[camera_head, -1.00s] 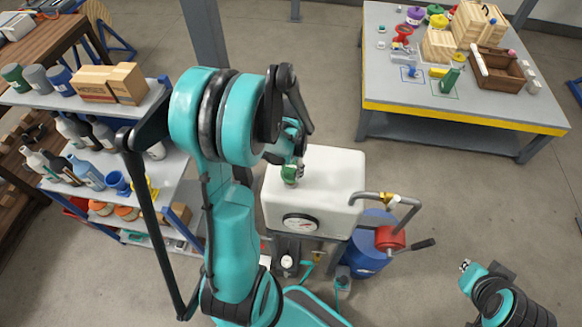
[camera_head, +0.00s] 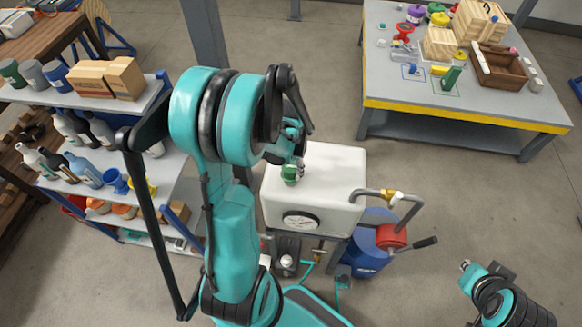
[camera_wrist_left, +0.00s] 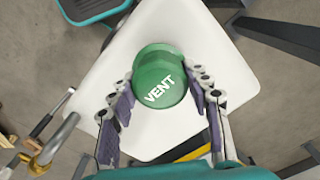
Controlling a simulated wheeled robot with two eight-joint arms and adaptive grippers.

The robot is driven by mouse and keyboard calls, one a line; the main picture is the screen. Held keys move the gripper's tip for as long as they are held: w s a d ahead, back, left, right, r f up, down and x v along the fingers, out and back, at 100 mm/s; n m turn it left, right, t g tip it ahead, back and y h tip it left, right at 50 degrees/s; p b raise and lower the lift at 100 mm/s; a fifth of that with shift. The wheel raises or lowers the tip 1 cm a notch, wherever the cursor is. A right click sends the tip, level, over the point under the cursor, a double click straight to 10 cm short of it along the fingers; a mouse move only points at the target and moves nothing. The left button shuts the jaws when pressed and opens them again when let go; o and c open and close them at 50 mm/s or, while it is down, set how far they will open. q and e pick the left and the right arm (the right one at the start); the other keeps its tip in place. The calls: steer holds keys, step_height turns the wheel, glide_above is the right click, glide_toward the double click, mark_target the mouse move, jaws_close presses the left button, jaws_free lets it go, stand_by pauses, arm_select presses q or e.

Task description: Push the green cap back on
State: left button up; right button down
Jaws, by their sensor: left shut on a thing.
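The green cap (camera_head: 291,173) is on top of the white tank (camera_head: 335,190) of the pump skid, near its left side. In the left wrist view the cap (camera_wrist_left: 160,78) shows its round top with the word VENT, above the white tank top (camera_wrist_left: 165,130). My left gripper (camera_head: 292,165) is at the cap from above, and its two fingers (camera_wrist_left: 160,95) lie on either side of it, shut on it. The cap's underside and the fitting beneath it are hidden. My right gripper (camera_head: 465,266) is at the lower right, away from the tank; its finger opening is too small to tell.
A shelf with bottles (camera_head: 110,175) is at the left. A grey table (camera_head: 390,85) with crates is at the back right.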

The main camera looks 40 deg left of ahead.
arm_select(q)
steer(key=shift+f+b, duration=0.6)
steer(key=shift+f, duration=0.05)
steer(key=o, duration=1.5)
step_height(320, 180, up, 12)
steer(key=shift+r, duration=0.1)
